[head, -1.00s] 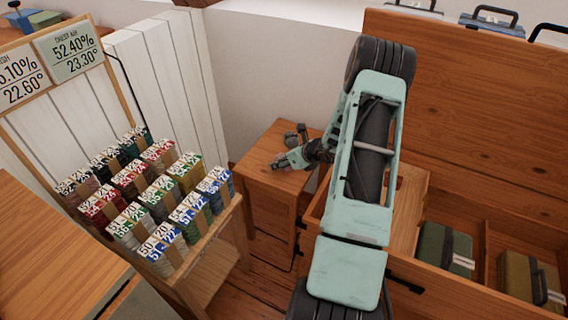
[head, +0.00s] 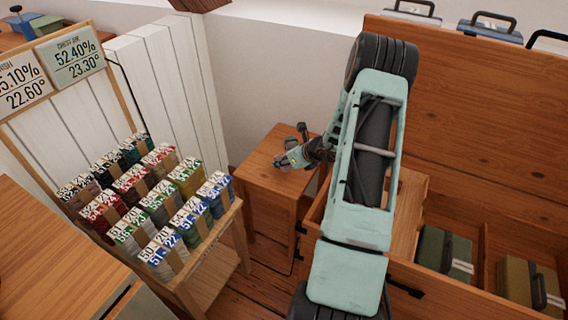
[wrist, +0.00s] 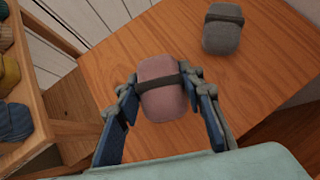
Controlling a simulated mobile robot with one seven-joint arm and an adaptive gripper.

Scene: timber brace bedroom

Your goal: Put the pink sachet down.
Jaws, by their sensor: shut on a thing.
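The pink sachet (wrist: 162,100), with a dark band around it, is between the fingers of my gripper (wrist: 161,92) in the wrist view. The fingers are shut on its two sides. It is over the wooden top of a small cabinet (wrist: 110,60); I cannot tell whether it touches that top. In the head view my gripper (head: 284,160) is low over the cabinet top (head: 262,175), and the sachet is too small and covered to make out there.
A grey sachet (wrist: 222,32) with a dark band lies on the cabinet top beyond the pink one. A rack of coloured bundles (head: 150,200) stands left of the cabinet. An open wooden chest (head: 470,210) with cases is at the right. Bare top lies left of the sachet.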

